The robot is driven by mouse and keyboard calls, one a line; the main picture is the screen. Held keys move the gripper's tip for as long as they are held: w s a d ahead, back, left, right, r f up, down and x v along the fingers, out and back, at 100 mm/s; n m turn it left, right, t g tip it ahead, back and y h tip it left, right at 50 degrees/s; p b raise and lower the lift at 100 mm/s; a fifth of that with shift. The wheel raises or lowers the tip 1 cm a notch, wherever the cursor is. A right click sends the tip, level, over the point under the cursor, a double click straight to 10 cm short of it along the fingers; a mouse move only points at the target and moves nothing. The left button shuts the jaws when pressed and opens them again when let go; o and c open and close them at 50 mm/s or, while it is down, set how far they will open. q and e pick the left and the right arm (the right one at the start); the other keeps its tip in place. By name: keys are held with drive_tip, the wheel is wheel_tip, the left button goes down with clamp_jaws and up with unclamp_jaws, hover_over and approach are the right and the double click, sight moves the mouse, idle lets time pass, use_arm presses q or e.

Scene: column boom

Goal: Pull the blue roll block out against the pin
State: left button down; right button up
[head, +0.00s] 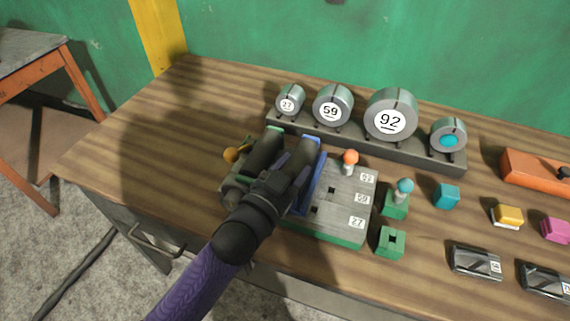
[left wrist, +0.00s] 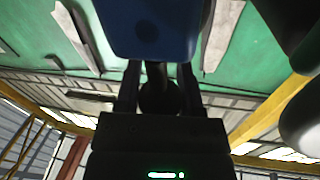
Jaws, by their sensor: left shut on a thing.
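The blue roll block (head: 313,178) stands on the grey base plate (head: 338,222), beside a dark roller and a green-edged block (head: 262,152). My left gripper (head: 280,178) is at the near side of the blue block and covers part of it. In the left wrist view the blue block (left wrist: 150,28) fills the top middle, and my fingers are shut on a dark round knob (left wrist: 158,95) below it. An orange-topped pin (head: 350,160) stands in the plate right of the blue block. My right gripper is not in view.
Grey rings marked 27, 59 and 92 (head: 390,118) stand in a dark rack behind the plate, with a teal-centred one. Green blocks (head: 391,242), one with a teal-topped pin (head: 404,188), lie to the right. The table's left side is clear.

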use_arm(q)
drive_tip(key=d, duration=0.2)
drive_tip(key=s+d, duration=0.1)
drive_tip(key=d, duration=0.1)
drive_tip(key=shift+s, duration=0.1)
drive_tip(key=shift+c, duration=1.2)
unclamp_jaws()
drive_tip(key=shift+p, duration=0.3)
drive_tip(key=p+v, duration=0.1)
drive_tip(key=v, duration=0.9)
drive_tip(key=shift+p, duration=0.35)
